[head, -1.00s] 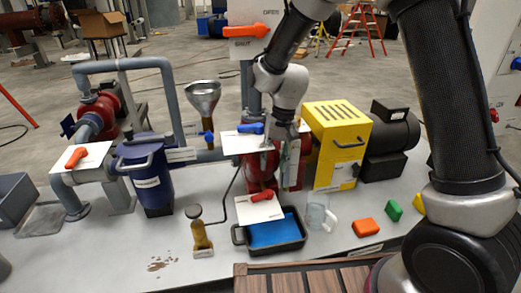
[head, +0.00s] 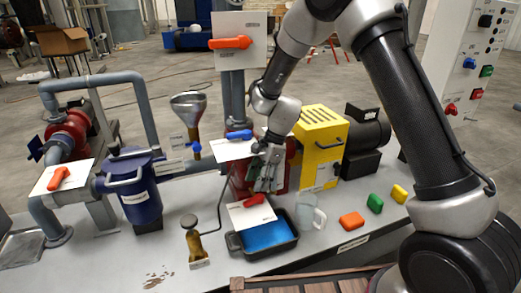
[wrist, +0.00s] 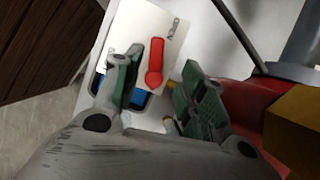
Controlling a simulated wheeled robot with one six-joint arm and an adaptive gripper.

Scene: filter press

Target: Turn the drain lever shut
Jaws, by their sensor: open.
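The drain lever (head: 254,200) is red and lies on a white plate (head: 245,216) on the front of the red pump body, above a black tray (head: 283,250) with a blue bottom. In the wrist view the lever (wrist: 156,62) shows between and just past my fingertips, its round hub towards me and its arm pointing up the picture. A small label on the plate is too blurred to read surely. My gripper (head: 265,187) is open and empty, pointing down just above and behind the lever. In the wrist view the gripper (wrist: 158,78) has its fingers either side of the lever, apparently not touching it.
A blue lever (head: 239,134) on another plate sits above. The yellow box (head: 322,150) stands right of my gripper. A clear mug (head: 309,214) stands beside the tray. A brass plunger (head: 192,238) stands left.

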